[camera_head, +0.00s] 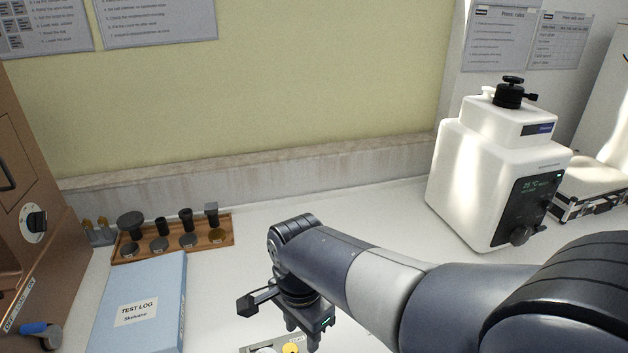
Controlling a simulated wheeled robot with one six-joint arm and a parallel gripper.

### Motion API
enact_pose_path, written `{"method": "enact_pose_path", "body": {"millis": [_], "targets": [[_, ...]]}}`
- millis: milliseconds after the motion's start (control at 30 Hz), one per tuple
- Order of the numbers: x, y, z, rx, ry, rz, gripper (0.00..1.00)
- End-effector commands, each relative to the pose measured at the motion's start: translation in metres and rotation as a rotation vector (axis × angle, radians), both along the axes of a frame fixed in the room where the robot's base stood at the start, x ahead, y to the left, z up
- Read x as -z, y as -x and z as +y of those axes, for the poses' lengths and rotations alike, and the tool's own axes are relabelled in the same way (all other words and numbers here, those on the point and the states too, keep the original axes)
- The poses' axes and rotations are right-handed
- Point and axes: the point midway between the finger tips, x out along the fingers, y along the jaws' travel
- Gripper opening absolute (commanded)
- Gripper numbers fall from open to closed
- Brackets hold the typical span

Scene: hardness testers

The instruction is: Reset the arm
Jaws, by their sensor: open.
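My arm reaches in from the lower right, and its wrist bends down over the white bench top. My gripper (302,336) points down at the lower middle, with its fingers apart and nothing seen between them. Just below and left of it, at the bottom edge, is a small holder (250,349) with a yellow round piece (291,348) and a pale round piece (267,350). The picture cuts this holder off, so I cannot tell whether the fingers touch it.
A wooden rack (228,226) of dark tools and discs stands back left. A blue test log binder (165,283) lies in front of it, beside a brown machine (28,215). A white tester (480,165) stands right, near a case (590,203). The bench (345,212) behind my arm is clear.

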Motion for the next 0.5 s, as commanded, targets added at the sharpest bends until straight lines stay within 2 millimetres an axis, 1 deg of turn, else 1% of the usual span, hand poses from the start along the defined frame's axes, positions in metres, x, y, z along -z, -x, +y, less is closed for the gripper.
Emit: {"method": "enact_pose_path", "body": {"millis": [33,433,500], "targets": [[0.014,0.001,0.000,0.000,0.003,0.004,0.41],[0.095,0.001,0.000,0.000,0.003,0.004,0.41],[0.091,-0.002,-0.001,-0.051,-0.001,-0.003,0.41]]}}
